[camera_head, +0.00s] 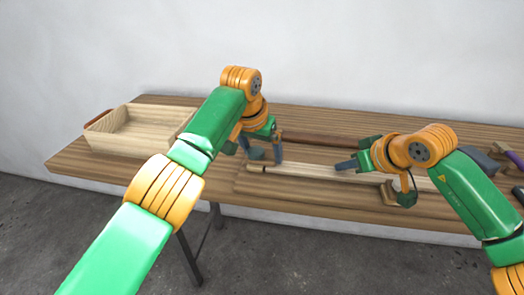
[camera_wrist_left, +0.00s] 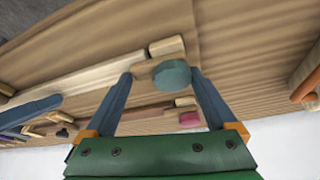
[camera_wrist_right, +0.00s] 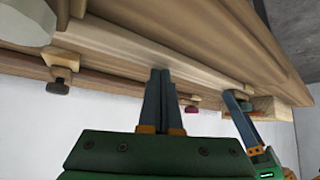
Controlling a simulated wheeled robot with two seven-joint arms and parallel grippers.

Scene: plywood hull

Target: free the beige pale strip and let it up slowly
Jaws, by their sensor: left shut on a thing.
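The pale beige strip (camera_head: 320,174) lies lengthwise on the bench; it crosses the left wrist view (camera_wrist_left: 85,78) and the right wrist view (camera_wrist_right: 150,50). My left gripper (camera_head: 266,152) is at the strip's left end. Its fingers are shut on a wooden clamp piece with a teal round knob (camera_wrist_left: 172,74), one finger on each side. My right gripper (camera_head: 340,166) is over the strip towards its right part. Its fingers (camera_wrist_right: 159,72) are together with nothing visible between them. I cannot tell whether they touch the strip.
A dark brown strip (camera_head: 320,139) lies behind, with a red-knobbed clamp (camera_wrist_right: 192,107) and a dark-knobbed one (camera_wrist_right: 58,87). A dark-knobbed clamp (camera_head: 406,199) is near the right front edge. An open wooden tray (camera_head: 130,146) stands left; a grey block (camera_head: 476,160) lies right.

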